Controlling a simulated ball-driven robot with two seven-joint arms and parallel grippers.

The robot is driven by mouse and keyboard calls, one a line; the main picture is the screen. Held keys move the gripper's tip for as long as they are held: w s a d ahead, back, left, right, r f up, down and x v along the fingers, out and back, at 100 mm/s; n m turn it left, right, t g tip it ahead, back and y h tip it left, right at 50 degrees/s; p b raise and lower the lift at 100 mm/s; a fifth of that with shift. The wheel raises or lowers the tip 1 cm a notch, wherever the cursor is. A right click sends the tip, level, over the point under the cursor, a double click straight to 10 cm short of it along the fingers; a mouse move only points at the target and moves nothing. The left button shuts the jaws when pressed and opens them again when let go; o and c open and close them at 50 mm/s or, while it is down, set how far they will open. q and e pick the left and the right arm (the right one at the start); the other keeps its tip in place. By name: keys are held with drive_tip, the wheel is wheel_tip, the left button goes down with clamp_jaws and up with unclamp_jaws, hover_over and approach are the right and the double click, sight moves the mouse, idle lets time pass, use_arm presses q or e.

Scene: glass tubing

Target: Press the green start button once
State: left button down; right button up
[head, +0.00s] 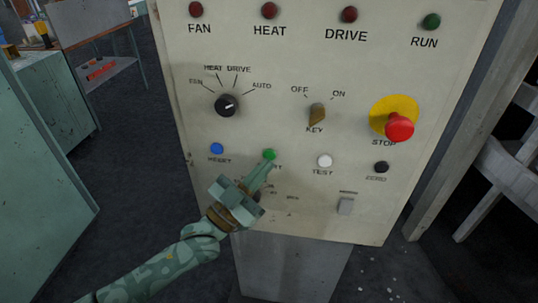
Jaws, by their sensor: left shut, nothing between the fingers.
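The green start button (269,154) is in the lower row of the cream control panel (290,60), between the blue reset button and the white test button. My left gripper (266,166) is shut, with its fingertips just below the green button in the picture. The fingers cover part of the label under it. I cannot tell whether the tips touch the button or the panel. The button's upper part shows. My right gripper is not in view.
Near the green button are the blue reset button (217,148), white test button (325,160) and black zero button (381,167). Above are a selector knob (227,105), a key switch (317,113) and the red stop button (399,126). A green cabinet (40,150) stands at the left.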

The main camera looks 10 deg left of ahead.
use_arm(q)
drive_tip(key=shift+w, duration=0.2)
idle(0.7)
drive_tip(key=shift+w, duration=0.25)
drive_tip(key=shift+w, duration=0.35)
idle(0.6)
idle(0.3)
drive_tip(key=shift+s+p, duration=0.35)
drive_tip(key=shift+s, duration=0.45)
drive_tip(key=s+p, duration=0.2)
drive_tip(key=s, duration=0.3)
drive_tip(key=shift+a+p, duration=0.1)
drive_tip(key=shift+p, duration=0.2)
